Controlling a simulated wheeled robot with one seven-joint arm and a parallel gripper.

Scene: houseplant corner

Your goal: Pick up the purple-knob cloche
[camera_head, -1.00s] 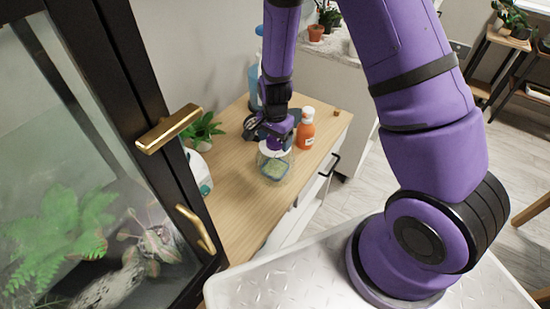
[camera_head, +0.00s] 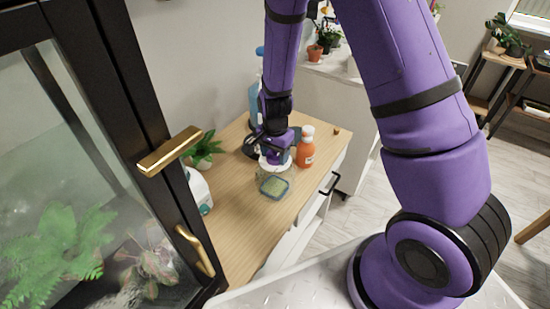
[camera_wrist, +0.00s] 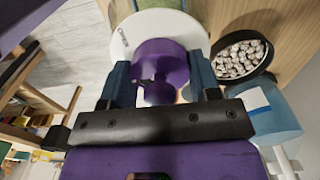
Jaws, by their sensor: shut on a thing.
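The purple-knob cloche has a purple knob (camera_wrist: 160,58) on a white round top (camera_wrist: 125,38); its clear lower part is hard to make out. In the wrist view, the two blue fingers of my gripper (camera_wrist: 162,82) are shut on the knob from both sides. In the head view, my gripper (camera_head: 273,154) is above the cloche's white top (camera_head: 275,167), behind a square clear dish with green contents (camera_head: 274,187). The cloche appears raised above the wooden top, though its lower edge is unclear.
An orange bottle (camera_head: 305,152) stands close right of my gripper. A blue bottle (camera_wrist: 268,112) and a dark bowl of pebbles (camera_wrist: 240,55) are near too. A potted plant (camera_head: 203,150) stands left. The front of the wooden top (camera_head: 235,225) is clear.

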